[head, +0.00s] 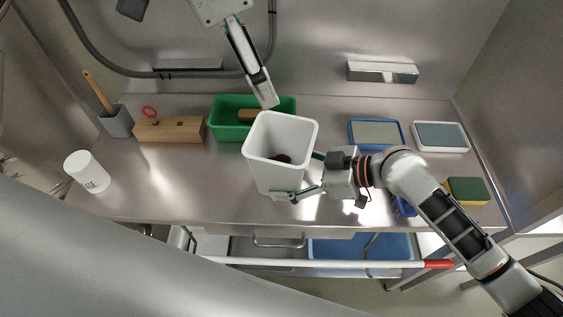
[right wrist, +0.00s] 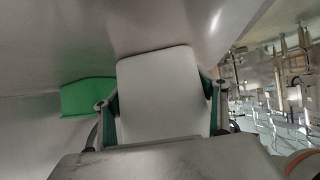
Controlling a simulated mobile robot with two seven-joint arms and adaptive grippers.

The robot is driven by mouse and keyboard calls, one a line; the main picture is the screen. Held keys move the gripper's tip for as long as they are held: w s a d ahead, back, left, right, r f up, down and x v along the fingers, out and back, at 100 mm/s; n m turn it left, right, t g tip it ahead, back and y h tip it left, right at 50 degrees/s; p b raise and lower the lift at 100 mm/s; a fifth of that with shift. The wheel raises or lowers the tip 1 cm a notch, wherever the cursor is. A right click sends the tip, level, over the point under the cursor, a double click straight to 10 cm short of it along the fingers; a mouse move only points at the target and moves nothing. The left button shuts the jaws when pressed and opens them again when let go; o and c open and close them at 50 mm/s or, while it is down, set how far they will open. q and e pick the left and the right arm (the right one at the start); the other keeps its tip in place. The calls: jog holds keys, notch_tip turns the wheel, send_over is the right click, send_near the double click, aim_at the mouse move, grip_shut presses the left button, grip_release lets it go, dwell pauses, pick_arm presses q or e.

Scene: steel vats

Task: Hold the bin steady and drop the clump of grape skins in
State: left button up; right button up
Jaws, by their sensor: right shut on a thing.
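The white bin (head: 266,178) stands upright near the middle of the steel counter's front. My right gripper (head: 306,176) is shut on the bin from its right side, one finger on each side. The right wrist view shows the bin's pale wall (right wrist: 162,95) filling the space between both fingers (right wrist: 162,112). A dark reddish clump, apparently the grape skins (head: 281,158), lies inside the bin, partly hidden by its wall. My left gripper (head: 265,99) reaches down from the top, its tips just above the bin's far rim in the picture. It shows edge-on, so its opening is unclear.
A green tub (head: 226,127) with a brown item stands behind the bin. At left are a wooden block (head: 169,130), a grey holder (head: 117,122) and a white canister (head: 87,172). At right are a blue-rimmed tray (head: 377,134), a white-rimmed tray (head: 440,137) and a sponge (head: 467,190).

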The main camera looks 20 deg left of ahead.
dwell(0.4)
jog(key=o, duration=0.9)
jog(key=v, duration=1.2)
jog(key=shift+s, duration=0.1)
